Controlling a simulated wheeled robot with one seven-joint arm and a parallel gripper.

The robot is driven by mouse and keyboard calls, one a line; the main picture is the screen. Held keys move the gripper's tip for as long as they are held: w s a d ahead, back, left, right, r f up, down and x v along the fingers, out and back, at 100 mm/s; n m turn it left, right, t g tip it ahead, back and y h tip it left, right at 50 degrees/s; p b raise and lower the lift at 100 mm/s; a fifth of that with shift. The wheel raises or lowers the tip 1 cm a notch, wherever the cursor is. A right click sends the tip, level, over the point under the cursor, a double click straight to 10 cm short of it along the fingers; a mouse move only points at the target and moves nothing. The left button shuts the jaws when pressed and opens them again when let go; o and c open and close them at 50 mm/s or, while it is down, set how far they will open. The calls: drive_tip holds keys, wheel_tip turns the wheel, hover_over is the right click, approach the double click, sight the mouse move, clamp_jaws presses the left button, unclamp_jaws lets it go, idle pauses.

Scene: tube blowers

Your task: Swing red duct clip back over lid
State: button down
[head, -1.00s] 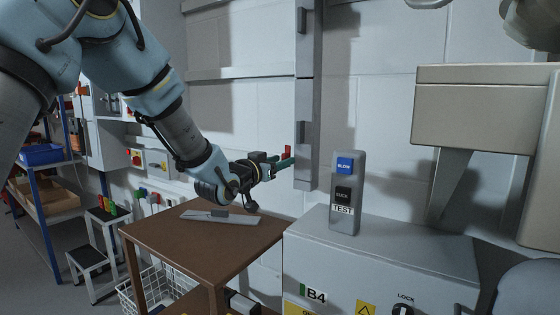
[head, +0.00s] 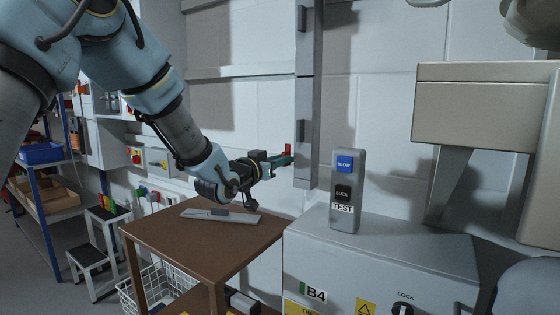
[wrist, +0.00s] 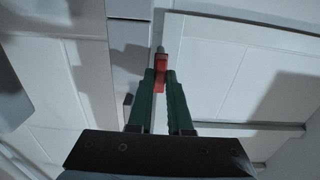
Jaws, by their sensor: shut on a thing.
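The red duct clip (head: 288,149) is a small red piece beside the lower part of the tall grey vertical duct (head: 305,100). In the wrist view the red clip (wrist: 161,74) sits between the tips of my two green fingers. My gripper (head: 285,159) is shut on the clip, next to the duct's left edge. My gripper also shows in the wrist view (wrist: 160,84), with a small grey pin at the clip's far end. Where the lid begins and ends on the duct I cannot tell.
A grey control post (head: 346,190) with a blue and a black button stands on a grey cabinet (head: 390,258) right of the duct. A brown table (head: 185,236) with a flat grey tool (head: 220,215) is below my arm. Wall rails run behind.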

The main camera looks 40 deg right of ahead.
drive_tip(key=shift+f+m+b, duration=0.15)
drive_tip(key=shift+m+b, duration=0.25)
drive_tip(key=shift+b, duration=0.3)
drive_tip(key=m+b, duration=0.5)
drive_tip(key=b, duration=0.2)
drive_tip(key=s+m+b, duration=0.1)
drive_tip(key=m+b, duration=0.5)
drive_tip(key=b, duration=0.2)
drive_tip(key=f+m+b, duration=0.1)
drive_tip(key=m+b, duration=0.5)
drive_tip(key=b, duration=0.1)
drive_tip(key=shift+s+d+f+b, duration=0.1)
drive_tip(key=shift+s+d+b, duration=0.05)
drive_tip(key=shift+b, duration=0.25)
drive_tip(key=c, duration=0.8)
unclamp_jaws()
drive_tip(key=shift+c, duration=0.2)
